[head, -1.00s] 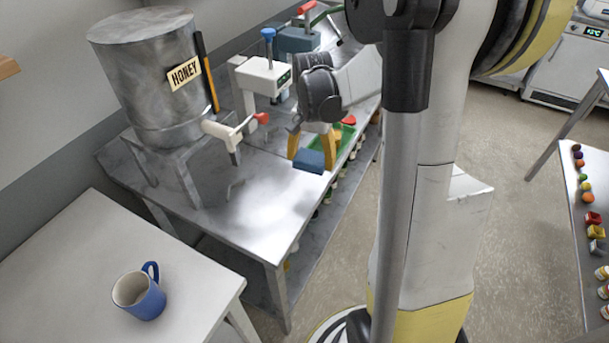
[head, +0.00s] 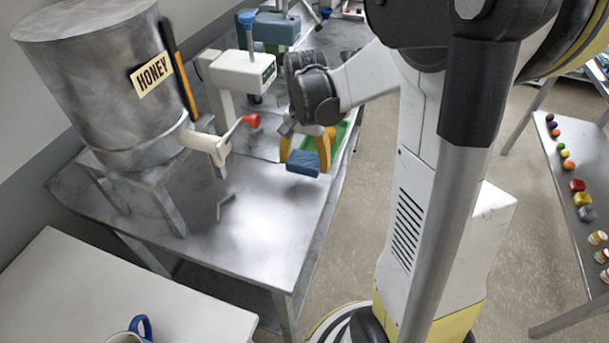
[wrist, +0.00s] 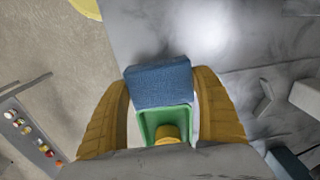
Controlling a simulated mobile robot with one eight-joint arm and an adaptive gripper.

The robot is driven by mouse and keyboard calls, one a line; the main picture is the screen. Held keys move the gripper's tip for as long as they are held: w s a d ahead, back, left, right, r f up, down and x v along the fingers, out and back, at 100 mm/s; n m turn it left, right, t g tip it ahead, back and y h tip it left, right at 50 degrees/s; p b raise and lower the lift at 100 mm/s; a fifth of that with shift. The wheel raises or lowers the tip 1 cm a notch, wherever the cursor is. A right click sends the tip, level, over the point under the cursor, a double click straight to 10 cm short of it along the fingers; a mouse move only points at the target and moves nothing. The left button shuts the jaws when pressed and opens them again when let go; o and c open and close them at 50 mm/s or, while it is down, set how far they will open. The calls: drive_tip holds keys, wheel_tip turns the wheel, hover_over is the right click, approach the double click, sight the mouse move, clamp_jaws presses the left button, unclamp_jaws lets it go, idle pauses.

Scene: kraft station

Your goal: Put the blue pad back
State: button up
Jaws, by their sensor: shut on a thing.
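The blue pad (head: 303,163) is a small block held between the yellow fingers of my gripper (head: 305,150). In the head view it is above the far right part of the steel table (head: 250,225). In the wrist view the blue pad (wrist: 160,84) sits between the two fingertips of my gripper (wrist: 162,100), which is shut on it. A green tray (head: 341,140) is behind the gripper in the head view. In the wrist view the green tray (wrist: 148,122) shows just below the pad, with something yellow in it. Part of the tray is hidden by the gripper.
A honey drum (head: 95,85) with a red-handled tap stands on the left of the table. A white press-like device (head: 240,72) stands behind. A blue mug (head: 130,336) is on the white table (head: 110,290). Another table (head: 575,215) with small coloured items is at right. The steel table's front is mostly clear.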

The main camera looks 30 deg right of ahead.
sight(304, 178)
drive_tip(key=shift+f+b, duration=1)
drive_tip(key=shift+f, duration=1.05)
drive_tip(key=shift+f, duration=0.15)
drive_tip(key=o, duration=1.2)
drive_tip(key=shift+c, duration=0.2)
wheel_tip(304, 178, up, 12)
drive_tip(key=p, duration=0.4)
drive_tip(key=shift+r+p, duration=0.2)
drive_tip(key=shift+p, duration=0.15)
